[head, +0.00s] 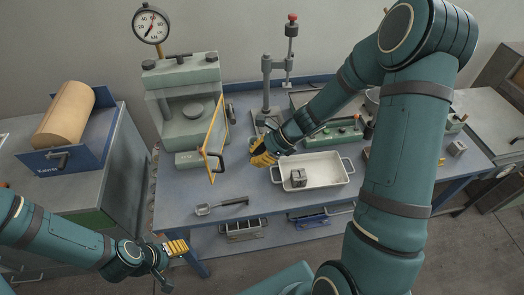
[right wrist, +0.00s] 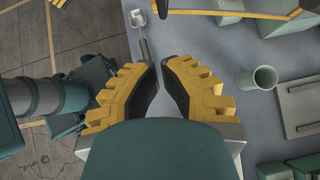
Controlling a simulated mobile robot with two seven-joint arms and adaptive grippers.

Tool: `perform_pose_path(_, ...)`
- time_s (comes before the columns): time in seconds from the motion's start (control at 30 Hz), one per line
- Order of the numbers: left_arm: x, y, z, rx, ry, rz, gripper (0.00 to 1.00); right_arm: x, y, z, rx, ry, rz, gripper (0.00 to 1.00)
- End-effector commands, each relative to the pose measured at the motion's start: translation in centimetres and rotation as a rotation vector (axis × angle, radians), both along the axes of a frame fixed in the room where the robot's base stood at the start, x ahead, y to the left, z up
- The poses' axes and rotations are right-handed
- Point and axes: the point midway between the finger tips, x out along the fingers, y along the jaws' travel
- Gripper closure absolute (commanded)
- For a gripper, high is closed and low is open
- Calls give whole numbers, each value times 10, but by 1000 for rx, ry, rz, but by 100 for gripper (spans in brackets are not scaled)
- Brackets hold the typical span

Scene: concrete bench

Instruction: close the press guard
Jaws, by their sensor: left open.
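The green press (head: 182,95) stands at the back left of the blue bench. Its guard (head: 216,140), a clear panel in a yellow frame with a dark handle (head: 211,160), stands swung out from the press's right side. In the right wrist view, a yellow-edged frame (right wrist: 236,13) that looks like the guard crosses the top. My right gripper (head: 264,154) is right of the guard, apart from it and holding nothing visible. Its yellow fingers (right wrist: 160,72) have tips close together with a narrow gap. My left gripper (head: 172,262) is open and empty, off the bench's front left.
A metal scoop (head: 221,206) lies in front of the guard. A white tray (head: 325,172) holding a grey block (head: 298,178) is right of my right gripper. A stand (head: 267,95) rises behind it. A cup (right wrist: 264,78) shows in the right wrist view.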

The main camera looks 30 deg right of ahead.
Motion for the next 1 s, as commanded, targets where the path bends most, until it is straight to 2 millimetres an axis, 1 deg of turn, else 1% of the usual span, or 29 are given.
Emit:
perform_pose_path(0.03, 0, 0, -3, 1, 0, 0, 33, 2, 8, -9, 3, 4, 3, 100)
perform_pose_path(0.23, 0, 0, -9, 2, 0, 0, 33, 12, 32, -36, 0, 3, 3, 100)
perform_pose_path(0.3, 0, 0, -7, 2, 1, 1, 33, 17, 44, -31, 0, -2, 6, 100)
perform_pose_path(0.5, 0, 0, -5, 1, 0, 0, 33, 25, 62, -31, -2, -2, 4, 100)
perform_pose_path(0.63, 0, 0, -5, 1, 0, 0, 33, 26, 66, -31, -1, -1, 3, 100)
perform_pose_path(1.0, 0, 0, -6, 1, 1, 0, 33, 27, 67, -31, -1, -1, 1, 100)
